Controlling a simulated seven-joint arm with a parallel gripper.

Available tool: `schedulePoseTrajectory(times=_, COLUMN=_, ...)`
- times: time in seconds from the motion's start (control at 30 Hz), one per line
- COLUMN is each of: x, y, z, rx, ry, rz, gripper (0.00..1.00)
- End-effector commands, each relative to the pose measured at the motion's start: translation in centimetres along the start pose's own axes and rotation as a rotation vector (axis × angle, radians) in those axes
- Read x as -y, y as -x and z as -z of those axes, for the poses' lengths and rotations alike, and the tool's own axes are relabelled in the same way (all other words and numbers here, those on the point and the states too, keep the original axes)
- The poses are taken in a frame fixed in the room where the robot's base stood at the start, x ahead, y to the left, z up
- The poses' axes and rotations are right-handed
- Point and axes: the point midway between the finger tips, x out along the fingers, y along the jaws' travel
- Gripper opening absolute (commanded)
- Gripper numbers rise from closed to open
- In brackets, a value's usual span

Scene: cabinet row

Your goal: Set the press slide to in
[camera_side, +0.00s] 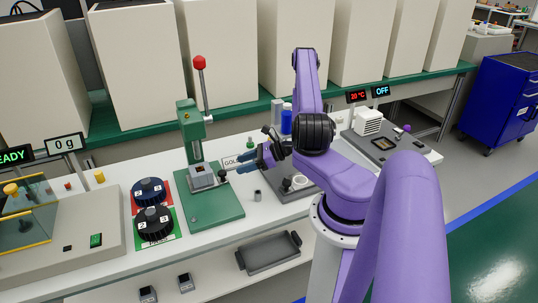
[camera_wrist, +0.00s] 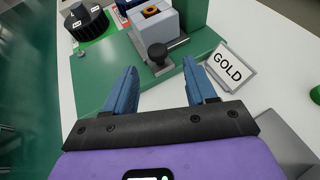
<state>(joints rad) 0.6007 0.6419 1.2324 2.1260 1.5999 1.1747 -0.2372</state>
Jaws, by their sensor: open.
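The green press (camera_side: 190,135) stands on the bench, with a red-ball lever (camera_side: 200,62) raised. Its grey slide block (camera_side: 202,177) sits at the base of the column, and a black knob (camera_side: 222,171) on a short rod sticks out toward my gripper. In the wrist view the slide block (camera_wrist: 160,27) shows an orange-ringed recess on top, and the knob (camera_wrist: 157,54) lies just beyond and between my fingertips. My gripper (camera_side: 239,165) has blue fingers, open and empty, close to the knob. It also shows in the wrist view (camera_wrist: 160,68). I cannot tell the slide's exact travel position.
A GOLD sign (camera_wrist: 229,67) stands close to the right finger. A blue cylinder (camera_side: 286,119) stands behind.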

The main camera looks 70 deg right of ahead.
Motion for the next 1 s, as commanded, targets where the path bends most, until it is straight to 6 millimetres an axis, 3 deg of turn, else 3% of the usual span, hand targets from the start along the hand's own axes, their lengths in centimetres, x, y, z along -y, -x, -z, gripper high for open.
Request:
schedulePoseTrajectory(times=0.2, x=0.1, y=4.8, z=0.0, rx=-0.001, ry=0.001, rz=0.006, gripper=0.56)
schedulePoseTrajectory(times=0.43, x=0.1, y=8.5, z=0.0, rx=-0.001, ry=0.001, rz=0.005, gripper=0.56)
schedulePoseTrajectory(times=0.63, x=0.1, y=9.8, z=0.0, rx=-0.001, ry=0.001, rz=0.002, gripper=0.56)
schedulePoseTrajectory(times=1.0, x=0.0, y=9.9, z=-0.1, rx=-0.001, ry=0.004, rz=-0.003, gripper=0.56)
